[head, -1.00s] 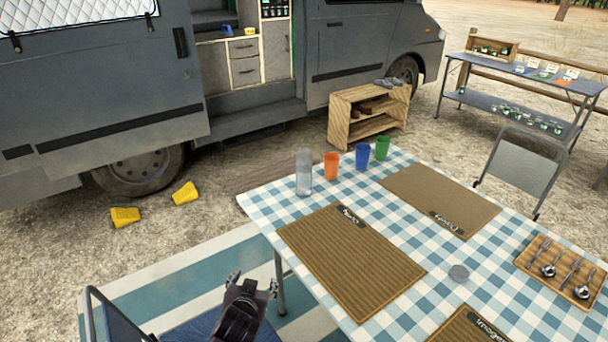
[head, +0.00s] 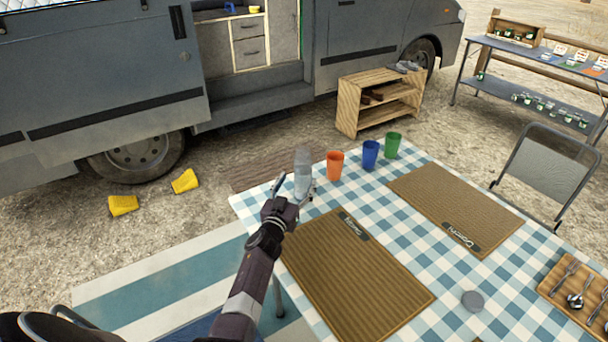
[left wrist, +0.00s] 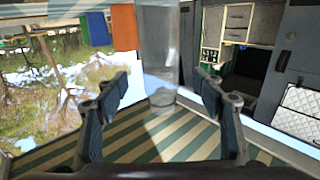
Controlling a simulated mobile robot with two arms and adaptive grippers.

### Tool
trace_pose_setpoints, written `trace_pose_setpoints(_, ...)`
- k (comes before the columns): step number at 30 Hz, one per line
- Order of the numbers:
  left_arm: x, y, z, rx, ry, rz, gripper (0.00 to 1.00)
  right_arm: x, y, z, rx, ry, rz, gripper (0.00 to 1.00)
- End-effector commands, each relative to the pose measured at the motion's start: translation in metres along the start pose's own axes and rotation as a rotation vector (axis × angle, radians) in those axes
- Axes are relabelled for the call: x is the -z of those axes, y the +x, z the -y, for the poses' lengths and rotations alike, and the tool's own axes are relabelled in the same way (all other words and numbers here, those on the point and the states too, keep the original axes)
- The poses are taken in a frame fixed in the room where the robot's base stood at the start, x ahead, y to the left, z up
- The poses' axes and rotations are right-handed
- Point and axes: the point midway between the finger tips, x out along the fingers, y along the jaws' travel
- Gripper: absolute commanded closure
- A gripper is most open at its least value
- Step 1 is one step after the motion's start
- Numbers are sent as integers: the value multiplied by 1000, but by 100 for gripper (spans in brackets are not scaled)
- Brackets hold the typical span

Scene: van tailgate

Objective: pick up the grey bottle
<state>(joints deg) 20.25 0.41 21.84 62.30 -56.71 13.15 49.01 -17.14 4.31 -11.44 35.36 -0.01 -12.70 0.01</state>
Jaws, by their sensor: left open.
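The grey bottle (head: 303,170), translucent, stands upright near the far left corner of the checked table (head: 262,208). My left gripper (head: 295,188) is at the bottle's near side, its fingers spread either side of the bottle's lower part in the head view. In the left wrist view the bottle (left wrist: 160,50) shows between the two open fingers (left wrist: 162,92), with gaps on both sides. I cannot tell how deep the bottle sits between the fingers. My right gripper is not in view.
Right of the bottle stand an orange cup (head: 335,166), a blue cup (head: 370,155) and a green cup (head: 393,146). A woven placemat (head: 355,280) lies close to my left arm. A wooden tray (head: 575,290) with cutlery is at the right. A grey lid (head: 472,301) lies on the cloth.

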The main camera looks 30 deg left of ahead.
Motion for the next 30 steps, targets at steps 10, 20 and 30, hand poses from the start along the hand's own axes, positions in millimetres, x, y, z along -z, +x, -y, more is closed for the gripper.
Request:
trace_pose_setpoints(10, 2, 35, 1, 1, -1, -2, 38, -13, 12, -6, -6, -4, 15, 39)
trace_pose_setpoints(20, 2, 62, 1, 1, 1, 0, 38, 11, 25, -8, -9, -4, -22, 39)
trace_pose_setpoints(30, 3, 62, 1, 1, 2, 0, 50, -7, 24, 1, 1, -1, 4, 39)
